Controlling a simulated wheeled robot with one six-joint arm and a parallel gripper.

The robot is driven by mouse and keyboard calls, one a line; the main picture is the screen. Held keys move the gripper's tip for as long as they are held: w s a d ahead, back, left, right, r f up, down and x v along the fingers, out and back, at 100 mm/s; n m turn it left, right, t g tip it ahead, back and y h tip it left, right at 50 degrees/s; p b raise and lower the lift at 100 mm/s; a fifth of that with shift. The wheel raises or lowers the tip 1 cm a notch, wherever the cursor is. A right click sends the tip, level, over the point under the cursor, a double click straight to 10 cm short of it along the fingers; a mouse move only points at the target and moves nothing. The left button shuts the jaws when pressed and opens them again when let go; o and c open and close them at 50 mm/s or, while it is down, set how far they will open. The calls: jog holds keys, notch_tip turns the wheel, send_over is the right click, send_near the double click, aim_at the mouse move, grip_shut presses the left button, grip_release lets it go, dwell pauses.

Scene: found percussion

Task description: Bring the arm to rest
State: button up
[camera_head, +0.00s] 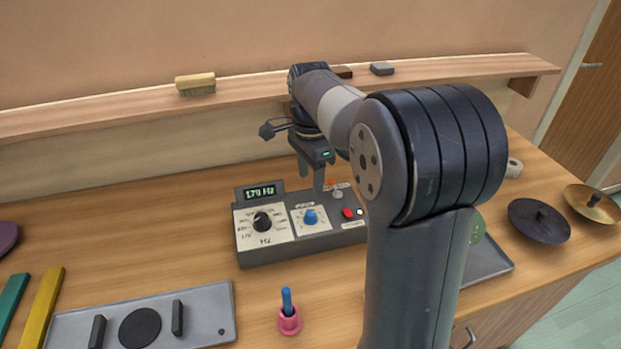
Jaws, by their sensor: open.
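My arm rises from the lower right of the head view and bends over toward the back of the workbench. My gripper (324,187) points down over the back of a grey control box (300,252), above or just behind its panel. The jaws are open; nothing shows held, though the fingertips are small here. The box has a lit display (261,191) reading about 179 Hz, a black knob (263,221), a blue knob (310,217) and a red switch (348,213). My arm hides the box's right end.
A wooden shelf (110,108) with a brush (195,84) runs behind my wrist. A pink cup (289,320) with a blue stick, a grey tray (210,310), bars (44,305) and cymbals (538,220) lie around. Bare bench shows left of the box.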

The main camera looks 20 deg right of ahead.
aim_at(310, 213)
notch_tip(310, 213, down, 11)
jog(key=shift+r, duration=0.1)
dwell(0.5)
dwell(0.3)
jog(key=shift+p, duration=0.3)
jog(key=n, duration=0.5)
jog(key=shift+n, duration=0.3)
jog(key=n+b, duration=0.1)
jog(key=n, duration=0.5)
jog(key=n+b, duration=0.1)
jog(key=n, duration=0.5)
jog(key=shift+n+b, duration=0.85)
jog(key=shift+n, duration=2.15)
